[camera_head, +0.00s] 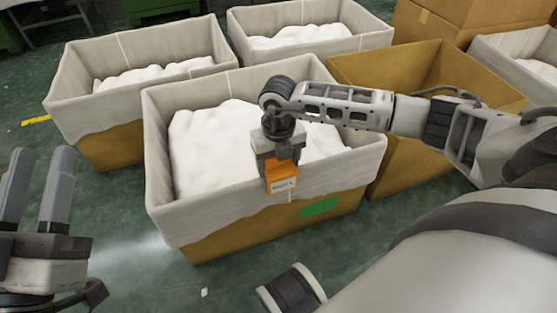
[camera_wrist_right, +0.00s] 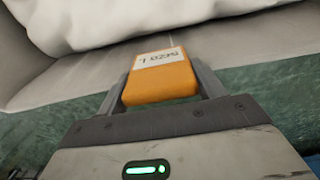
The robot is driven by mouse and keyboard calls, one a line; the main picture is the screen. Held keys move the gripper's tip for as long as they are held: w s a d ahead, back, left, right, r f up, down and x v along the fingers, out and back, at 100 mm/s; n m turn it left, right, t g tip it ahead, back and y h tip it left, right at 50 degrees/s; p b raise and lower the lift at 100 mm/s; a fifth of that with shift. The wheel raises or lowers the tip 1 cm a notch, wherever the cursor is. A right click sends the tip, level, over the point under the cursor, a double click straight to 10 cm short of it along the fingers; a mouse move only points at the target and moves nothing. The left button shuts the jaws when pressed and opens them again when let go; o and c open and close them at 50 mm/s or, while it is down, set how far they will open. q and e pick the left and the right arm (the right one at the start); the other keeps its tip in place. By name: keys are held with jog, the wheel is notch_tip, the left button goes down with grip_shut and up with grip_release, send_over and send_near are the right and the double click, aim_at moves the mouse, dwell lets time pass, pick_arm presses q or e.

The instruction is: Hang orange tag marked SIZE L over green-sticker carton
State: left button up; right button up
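The orange tag (camera_head: 281,178) has a white label that reads SIZE L in the head view. In the right wrist view the tag (camera_wrist_right: 160,80) sits between the two fingers, its label upside down. My right gripper (camera_head: 278,165) is shut on the tag, pointing down at the front rim of the green-sticker carton (camera_head: 225,222). The tag is in front of the carton's cloth-lined front wall, above and left of the green sticker (camera_head: 319,207). Whether it touches the rim is hidden by the gripper. My left gripper (camera_head: 38,185) is open and empty at the left, fingers up.
The green-sticker carton holds white material (camera_head: 210,150). Two similar lined cartons stand behind it, one at back left (camera_head: 110,150) and one at back middle (camera_head: 243,45). An open brown carton (camera_head: 410,150) stands close on its right. Green floor is clear in front.

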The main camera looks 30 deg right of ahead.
jog(key=o, duration=0.5)
jog(key=shift+s+f, duration=0.1)
jog(key=shift+f, duration=0.5)
pick_arm(q)
jog(key=shift+a+f, duration=0.1)
jog(key=shift+f, duration=0.05)
pick_arm(e)
jog(key=shift+d, duration=0.15)
jog(key=shift+r, duration=0.15)
jog(key=shift+r+p, duration=0.3)
jog(key=shift+r, duration=0.05)
notch_tip(320, 180, up, 8)
jog(key=p, duration=0.3)
pick_arm(q)
notch_tip(320, 180, down, 8)
jog(key=s+n+g+y+p, duration=0.2)
jog(key=n+g+y+p, duration=0.1)
jog(key=n+g, duration=0.1)
jog(key=shift+d+r+g+y, duration=0.25)
jog(key=shift+d+g+y, duration=0.1)
jog(key=shift+g, duration=0.15)
pick_arm(e)
notch_tip(320, 180, up, 8)
jog(key=shift+a, duration=0.4)
jog(key=shift+r, duration=0.25)
